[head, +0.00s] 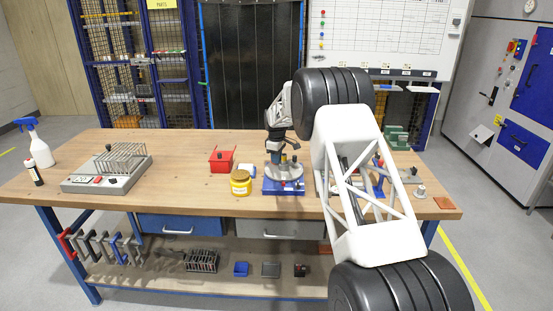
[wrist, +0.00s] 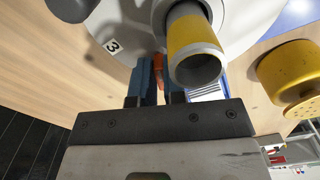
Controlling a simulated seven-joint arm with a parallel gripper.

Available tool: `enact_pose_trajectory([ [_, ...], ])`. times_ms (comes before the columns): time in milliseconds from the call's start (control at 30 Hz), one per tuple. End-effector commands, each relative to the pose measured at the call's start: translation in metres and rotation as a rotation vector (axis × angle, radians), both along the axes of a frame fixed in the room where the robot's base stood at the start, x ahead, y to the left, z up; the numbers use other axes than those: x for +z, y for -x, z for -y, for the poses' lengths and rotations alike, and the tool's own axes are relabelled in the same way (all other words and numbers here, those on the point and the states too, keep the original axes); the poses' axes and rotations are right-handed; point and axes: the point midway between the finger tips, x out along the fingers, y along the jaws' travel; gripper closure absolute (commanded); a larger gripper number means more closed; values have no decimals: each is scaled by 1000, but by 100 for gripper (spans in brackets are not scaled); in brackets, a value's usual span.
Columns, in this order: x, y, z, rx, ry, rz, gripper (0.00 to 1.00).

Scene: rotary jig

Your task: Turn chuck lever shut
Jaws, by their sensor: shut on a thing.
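The rotary jig (head: 284,186) stands on the workbench, with a blue base and a round grey disc on top. In the wrist view the pale disc (wrist: 112,22) fills the top and carries a "3" label. A grey tube with a yellow band (wrist: 195,38) rises from the disc, close beside my fingers. My gripper (wrist: 158,80) has blue-grey fingers, shut on a small orange piece, seemingly the chuck lever (wrist: 159,66). Most of the lever is hidden by the fingers and tube. In the head view my gripper (head: 283,145) is small and low over the jig.
A yellow jar (head: 240,184) stands just left of the jig; it also shows in the wrist view (wrist: 290,80). A red bin (head: 222,161) is behind it. A grey fixture with a wire rack (head: 108,172) sits far left.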

Motion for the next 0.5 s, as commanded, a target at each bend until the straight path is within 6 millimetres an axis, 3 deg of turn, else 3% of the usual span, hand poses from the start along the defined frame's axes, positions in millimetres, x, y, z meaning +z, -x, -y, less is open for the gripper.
enact_pose_trajectory([
  [500, -2, 4, -1, -382, 1, -3, 100],
])
